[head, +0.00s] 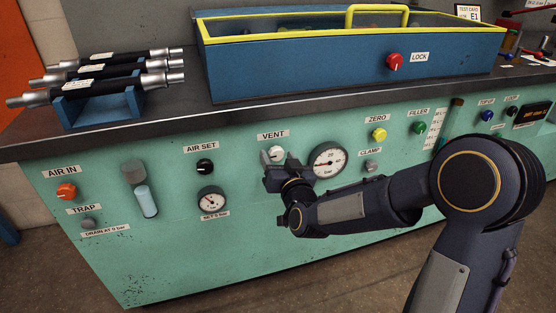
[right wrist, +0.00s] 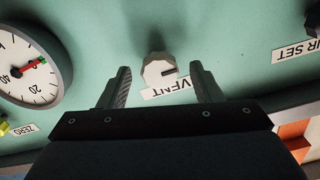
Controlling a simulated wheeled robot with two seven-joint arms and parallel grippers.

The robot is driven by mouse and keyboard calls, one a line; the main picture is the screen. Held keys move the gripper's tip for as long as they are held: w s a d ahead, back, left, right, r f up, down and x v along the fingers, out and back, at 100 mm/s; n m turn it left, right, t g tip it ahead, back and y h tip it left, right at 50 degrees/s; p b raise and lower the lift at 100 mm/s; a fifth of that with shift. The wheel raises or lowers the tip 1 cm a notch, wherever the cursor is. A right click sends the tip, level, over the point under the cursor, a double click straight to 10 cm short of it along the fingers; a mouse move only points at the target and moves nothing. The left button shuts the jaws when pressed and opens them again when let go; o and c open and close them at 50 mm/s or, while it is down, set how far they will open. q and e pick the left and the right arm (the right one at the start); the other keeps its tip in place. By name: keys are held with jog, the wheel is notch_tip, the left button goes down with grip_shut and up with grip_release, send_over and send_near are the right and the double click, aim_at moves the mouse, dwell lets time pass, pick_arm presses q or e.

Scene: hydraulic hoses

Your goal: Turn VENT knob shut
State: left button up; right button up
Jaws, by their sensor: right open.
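The VENT knob (head: 276,154) is a pale, faceted knob on the green panel, under its VENT label (head: 273,135) in the head view. In the right wrist view the knob (right wrist: 159,71) has a dark pointer line and sits between my right fingers, seen upside down. My right gripper (head: 285,172) is at the panel in front of the knob and partly covers its lower side. Its jaws are open (right wrist: 160,88), one finger on each side of the knob, with gaps visible on both sides. My left gripper is not in view.
A pressure gauge (head: 327,160) is just right of the gripper. The black AIR SET knob (head: 205,166) is to the left, and the yellow ZERO knob (head: 379,134) to the right. A blue box with yellow trim (head: 300,72) and several hoses (head: 106,101) are on the bench above.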

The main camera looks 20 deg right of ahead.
jog(key=shift+w, duration=0.35)
jog(key=c, duration=1)
